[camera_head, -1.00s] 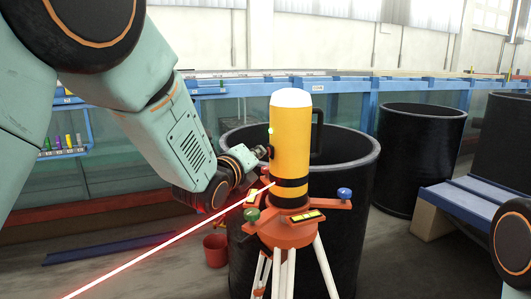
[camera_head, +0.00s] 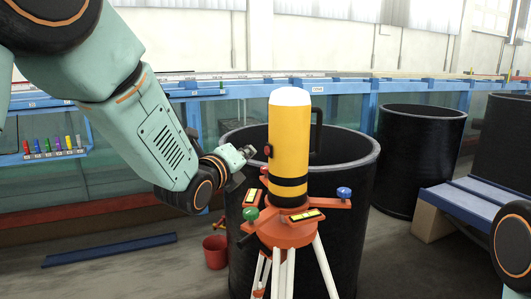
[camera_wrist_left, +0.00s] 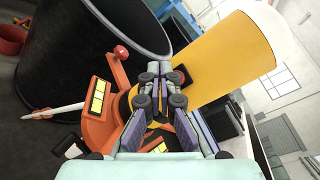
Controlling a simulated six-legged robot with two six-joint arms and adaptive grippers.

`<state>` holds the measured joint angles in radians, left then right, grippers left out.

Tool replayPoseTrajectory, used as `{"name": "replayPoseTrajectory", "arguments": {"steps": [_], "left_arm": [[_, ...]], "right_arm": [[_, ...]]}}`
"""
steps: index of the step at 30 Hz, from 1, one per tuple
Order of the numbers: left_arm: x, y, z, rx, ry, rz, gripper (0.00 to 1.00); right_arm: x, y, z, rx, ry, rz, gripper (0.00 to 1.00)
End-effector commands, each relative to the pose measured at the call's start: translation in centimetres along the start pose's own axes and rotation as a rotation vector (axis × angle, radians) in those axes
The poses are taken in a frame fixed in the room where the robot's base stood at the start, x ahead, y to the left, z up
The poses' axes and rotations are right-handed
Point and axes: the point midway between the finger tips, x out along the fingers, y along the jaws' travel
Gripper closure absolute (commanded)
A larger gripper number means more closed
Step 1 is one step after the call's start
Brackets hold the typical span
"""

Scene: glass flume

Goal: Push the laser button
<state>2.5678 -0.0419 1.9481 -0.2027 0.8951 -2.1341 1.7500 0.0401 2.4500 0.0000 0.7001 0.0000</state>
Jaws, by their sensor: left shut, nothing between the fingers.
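The yellow laser unit (camera_head: 290,135) with a white top stands upright on an orange tripod head (camera_head: 288,230) with white legs. It also shows tilted in the left wrist view (camera_wrist_left: 225,60). A small dark red button (camera_head: 268,150) sits on its left side, and it shows beside my fingers in the wrist view (camera_wrist_left: 181,75). My left gripper (camera_head: 249,151) is shut and empty, a small gap to the left of the button. No beam or green light shows on the unit. My right gripper is out of view; only part of my right arm shows at the right edge.
A large black tub (camera_head: 345,180) stands close behind the tripod, and another (camera_head: 420,150) is further right. A blue bench (camera_head: 470,200) is at right. A red bucket (camera_head: 215,252) and a blue bar (camera_head: 110,248) lie on the floor at left.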

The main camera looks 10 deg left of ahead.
Motion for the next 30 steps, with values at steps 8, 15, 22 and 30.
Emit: {"name": "replayPoseTrajectory", "arguments": {"steps": [8,15,22,30], "left_arm": [[-1.7,1.3,1.2,-0.002,-0.001,0.000,1.00],[-2.9,2.2,2.1,-0.002,0.000,0.000,1.00],[-3.1,2.3,2.2,0.001,0.000,-0.001,1.00],[-3.1,2.2,2.2,0.001,0.000,-0.001,1.00]], "right_arm": [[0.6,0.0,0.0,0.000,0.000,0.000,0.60],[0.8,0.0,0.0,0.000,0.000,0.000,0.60],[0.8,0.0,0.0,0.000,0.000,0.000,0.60],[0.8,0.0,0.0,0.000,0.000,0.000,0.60]]}}
